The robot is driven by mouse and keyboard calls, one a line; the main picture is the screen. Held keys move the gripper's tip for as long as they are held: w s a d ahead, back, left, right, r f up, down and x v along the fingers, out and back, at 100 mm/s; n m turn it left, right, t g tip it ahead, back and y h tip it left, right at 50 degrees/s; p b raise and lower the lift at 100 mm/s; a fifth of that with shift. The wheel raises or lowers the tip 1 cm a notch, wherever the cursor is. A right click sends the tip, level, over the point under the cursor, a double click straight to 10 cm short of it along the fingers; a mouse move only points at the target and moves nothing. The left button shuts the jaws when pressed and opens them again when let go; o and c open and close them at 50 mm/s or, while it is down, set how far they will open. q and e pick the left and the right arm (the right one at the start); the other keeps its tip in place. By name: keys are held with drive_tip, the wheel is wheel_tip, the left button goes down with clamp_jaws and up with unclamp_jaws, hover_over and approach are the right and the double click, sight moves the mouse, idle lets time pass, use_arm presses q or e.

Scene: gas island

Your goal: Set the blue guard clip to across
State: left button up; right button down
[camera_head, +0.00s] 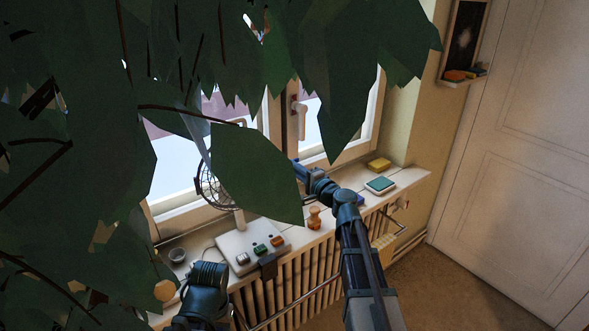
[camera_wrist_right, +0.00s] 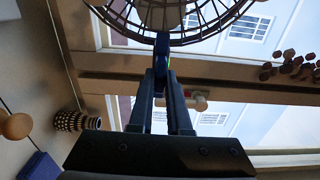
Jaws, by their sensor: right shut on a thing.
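The blue guard clip (camera_wrist_right: 162,46) is at the rim of the round wire fan guard (camera_wrist_right: 196,35) in the right wrist view. My right gripper (camera_wrist_right: 162,78) is shut on the clip, with its fingers on both sides of it. In the head view the fan guard (camera_head: 207,188) is partly behind a large leaf, and the clip and my right fingertips are hidden there. I cannot tell the clip's angle on the guard for sure. My left arm shows at the bottom of the head view, but its fingers do not show.
Dark leaves (camera_head: 250,165) hang across the head view's left and middle. The windowsill holds a white switch base (camera_head: 232,246), a small wooden figure (camera_head: 314,218), a teal box (camera_head: 380,185), a yellow block (camera_head: 378,164) and a grey cup (camera_head: 177,256). A window handle (camera_head: 299,115) is behind.

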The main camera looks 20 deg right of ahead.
drive_tip(key=c, duration=0.9)
unclamp_jaws()
drive_tip(key=shift+o, duration=0.2)
drive_tip(key=v, duration=1.4)
drive_tip(key=shift+w, duration=0.15)
